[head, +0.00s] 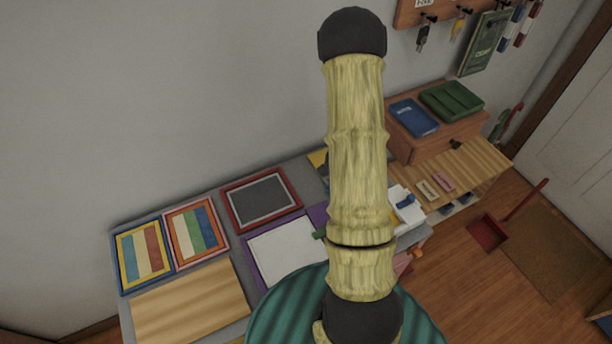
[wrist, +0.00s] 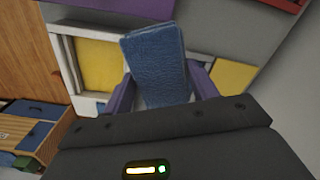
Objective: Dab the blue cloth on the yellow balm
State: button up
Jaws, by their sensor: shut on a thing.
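The blue cloth (wrist: 155,62) stands between the purple fingers of my gripper (wrist: 160,88) in the wrist view. The fingers are shut on it, and its upper part sticks out beyond them. A yellow square (wrist: 100,66) in a white surround, which looks like the yellow balm in its container, lies left of the cloth. The cloth's edge overlaps the right side of this in the picture; I cannot tell whether they touch. In the head view my arm hides most of the gripper. A small blue patch (head: 406,201) shows over a white object (head: 411,213) just right of the arm.
Framed striped pictures (head: 145,259), a red-framed dark board (head: 262,199) and a wooden panel (head: 190,304) cover the grey table's left side. A wooden box (head: 428,146) with blue and green trays stands at the right. A red dustpan (head: 487,232) lies on the floor.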

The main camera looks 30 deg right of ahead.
jog(key=s+d+m+b, duration=0.1)
jog(key=s+d+m, duration=0.3)
jog(key=s, duration=0.7)
jog(key=shift+s+d+f+m+b, duration=0.15)
jog(key=shift+d+m+b, duration=0.25)
jog(key=shift+d, duration=0.7)
notch_tip(320, 180, down, 7)
jog(key=b, duration=0.5)
jog(key=shift+b, duration=0.4)
jog(key=shift+f+b, duration=0.45)
jog(key=shift+f, duration=0.1)
notch_tip(320, 180, up, 7)
jog(key=p, duration=0.6)
dwell(0.6)
dwell(0.7)
